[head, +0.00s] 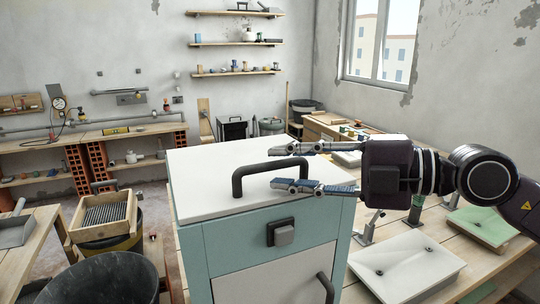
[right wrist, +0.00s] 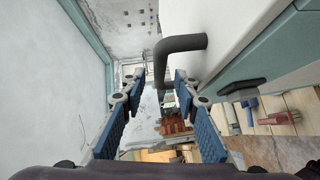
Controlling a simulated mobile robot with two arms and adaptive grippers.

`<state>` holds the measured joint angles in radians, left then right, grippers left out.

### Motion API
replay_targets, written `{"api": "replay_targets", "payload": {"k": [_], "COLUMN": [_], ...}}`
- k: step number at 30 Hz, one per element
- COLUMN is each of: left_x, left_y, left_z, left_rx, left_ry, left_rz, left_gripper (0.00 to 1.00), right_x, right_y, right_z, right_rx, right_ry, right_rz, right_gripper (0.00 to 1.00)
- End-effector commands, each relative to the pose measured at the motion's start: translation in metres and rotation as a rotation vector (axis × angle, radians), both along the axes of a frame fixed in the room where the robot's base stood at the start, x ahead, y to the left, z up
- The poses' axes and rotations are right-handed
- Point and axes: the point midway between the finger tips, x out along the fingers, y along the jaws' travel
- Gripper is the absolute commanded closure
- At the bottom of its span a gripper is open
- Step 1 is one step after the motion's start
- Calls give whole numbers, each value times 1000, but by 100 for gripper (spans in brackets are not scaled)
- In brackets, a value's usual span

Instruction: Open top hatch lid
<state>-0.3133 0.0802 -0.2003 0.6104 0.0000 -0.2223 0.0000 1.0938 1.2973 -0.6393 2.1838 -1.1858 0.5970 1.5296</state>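A teal cabinet (head: 265,250) stands in front of me with a white top hatch lid (head: 215,165). The lid lies flat and looks closed. A dark arched handle (head: 243,180) is fixed on the lid. My right gripper (head: 284,166) comes in from the right, its blue-padded fingers apart, with the handle's right part between them in the head view. In the right wrist view, the handle (right wrist: 180,44) shows between and beyond the open fingers (right wrist: 158,95); I cannot tell if they touch it. My left gripper is not in view.
A workbench with a white tray (head: 405,265) is at right. A wooden sieve box (head: 105,215) on a bucket and a black tub (head: 105,280) are at left.

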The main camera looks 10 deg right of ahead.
Motion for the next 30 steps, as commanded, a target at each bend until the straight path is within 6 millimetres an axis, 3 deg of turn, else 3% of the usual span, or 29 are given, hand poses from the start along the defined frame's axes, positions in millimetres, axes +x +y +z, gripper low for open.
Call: {"api": "replay_targets", "payload": {"k": [6, 12, 18, 26, 30], "left_x": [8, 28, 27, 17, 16], "left_y": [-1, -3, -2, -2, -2], "left_z": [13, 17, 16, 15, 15], "left_rx": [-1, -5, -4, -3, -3], "left_ry": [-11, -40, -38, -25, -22], "left_rz": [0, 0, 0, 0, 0], "left_gripper": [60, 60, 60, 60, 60], "right_x": [13, 17, 17, 17, 17], "right_y": [20, 26, 26, 26, 26], "right_z": [-1, -3, -4, -4, -4], "right_rx": [1, 1, 1, 0, 0], "right_ry": [-1, -2, -2, -1, -1], "right_rz": [2, 0, 0, 0, 0], "right_gripper": [72, 72, 72, 99, 100]}}
